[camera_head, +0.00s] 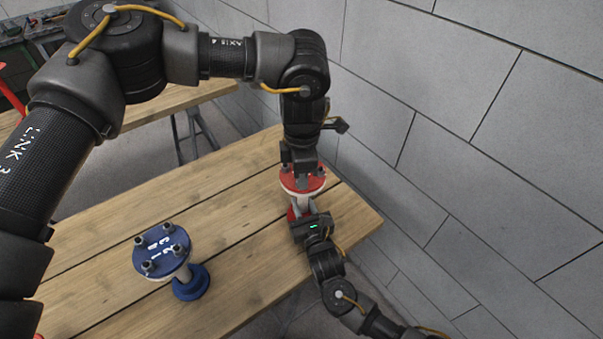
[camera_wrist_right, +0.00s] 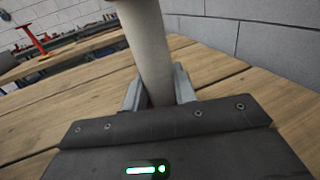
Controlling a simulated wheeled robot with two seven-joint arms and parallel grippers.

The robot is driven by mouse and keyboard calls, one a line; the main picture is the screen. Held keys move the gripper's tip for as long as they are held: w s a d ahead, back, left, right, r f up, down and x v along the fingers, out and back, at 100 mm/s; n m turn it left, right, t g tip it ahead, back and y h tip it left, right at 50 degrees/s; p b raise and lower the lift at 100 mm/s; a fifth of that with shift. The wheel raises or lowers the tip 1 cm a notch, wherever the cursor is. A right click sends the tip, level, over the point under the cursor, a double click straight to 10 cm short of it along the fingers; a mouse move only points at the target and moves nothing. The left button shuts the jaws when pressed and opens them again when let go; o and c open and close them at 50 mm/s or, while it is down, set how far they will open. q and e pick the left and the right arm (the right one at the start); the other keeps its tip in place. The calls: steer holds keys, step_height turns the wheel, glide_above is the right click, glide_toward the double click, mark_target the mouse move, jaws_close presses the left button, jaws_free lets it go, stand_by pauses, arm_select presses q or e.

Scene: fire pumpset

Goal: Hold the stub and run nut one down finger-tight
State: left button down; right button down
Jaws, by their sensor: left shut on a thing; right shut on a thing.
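The red flanged stub (camera_head: 312,187) stands at the right end of the wooden table. My left gripper (camera_head: 288,166) reaches down from above onto the left part of its red top flange. Its jaws are shut on what seems to be nut one, which they largely hide. Another bolt or nut (camera_head: 321,173) shows at the flange's right edge. My right gripper (camera_head: 304,213) is shut around the stub's pipe below the flange. In the right wrist view, the pale grey pipe (camera_wrist_right: 148,45) stands between the two right fingers (camera_wrist_right: 159,88).
A blue flanged stub (camera_head: 162,252) with several bolts stands on the table (camera_head: 235,235) at the left. A grey block wall (camera_head: 450,130) runs close along the right. The table between the two stubs is clear. Another table stands behind.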

arm_select(q)
steer(key=m, duration=0.4)
steer(key=shift+m, duration=0.3)
steer(key=shift+s+m, duration=0.15)
steer(key=shift+m, duration=1.85)
steer(key=c, duration=1.3)
jaws_free()
steer(key=shift+c, duration=0.2)
step_height(320, 180, up, 12)
